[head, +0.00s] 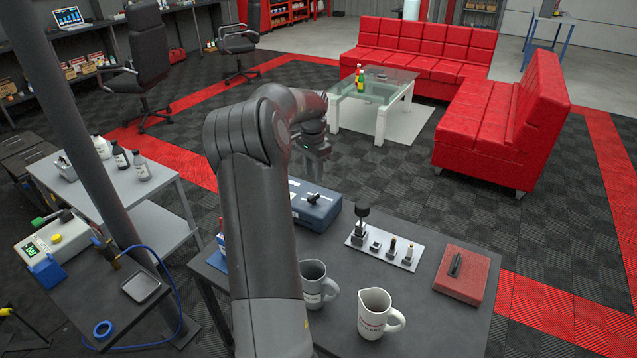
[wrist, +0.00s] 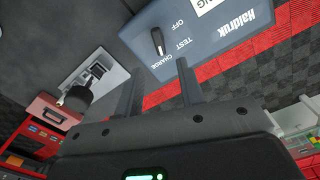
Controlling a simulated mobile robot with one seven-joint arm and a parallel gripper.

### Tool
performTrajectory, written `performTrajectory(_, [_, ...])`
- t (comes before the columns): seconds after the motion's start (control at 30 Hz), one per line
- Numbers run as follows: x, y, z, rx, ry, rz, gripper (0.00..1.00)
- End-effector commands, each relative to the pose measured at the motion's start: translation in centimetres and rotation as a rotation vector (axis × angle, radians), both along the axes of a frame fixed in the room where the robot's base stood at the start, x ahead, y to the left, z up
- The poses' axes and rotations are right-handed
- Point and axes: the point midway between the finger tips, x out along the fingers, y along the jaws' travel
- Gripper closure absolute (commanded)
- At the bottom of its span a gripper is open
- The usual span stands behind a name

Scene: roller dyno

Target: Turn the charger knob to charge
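The charger is a blue-grey box (head: 322,207) on the dark table, below my gripper in the head view. Its panel (wrist: 205,30) fills the top of the wrist view, with the words OFF, TEST and CHARGE. The charger knob (wrist: 158,42) is a small dark lever beside these words; its lower end lies near CHARGE, but I cannot tell its exact setting. In the head view the knob (head: 311,197) is small. My gripper (head: 317,152) is above the charger's far side.
Right of the charger stands a light tray (head: 352,240) with several small upright parts. A red pad (head: 453,287) holds a black piece. A dark mug (head: 313,282) and a white mug (head: 374,312) stand near the front. A side bench (head: 120,190) with bottles is at left.

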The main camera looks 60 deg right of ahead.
Motion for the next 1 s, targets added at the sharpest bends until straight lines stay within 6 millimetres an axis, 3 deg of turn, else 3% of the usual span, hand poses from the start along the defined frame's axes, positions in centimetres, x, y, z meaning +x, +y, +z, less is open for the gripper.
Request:
performTrajectory(0.1, [0.0,-0.1,1.8,-0.002,-0.002,0.0,0.65])
performTrajectory(0.23, [0.0,0.0,2.7,0.001,-0.001,0.0,0.65])
performTrajectory(0.87, [0.0,0.0,2.9,0.002,-0.001,0.0,0.65])
performTrajectory(1.0, [0.6,1.0,3.7,-0.002,-0.013,0.025,0.65])
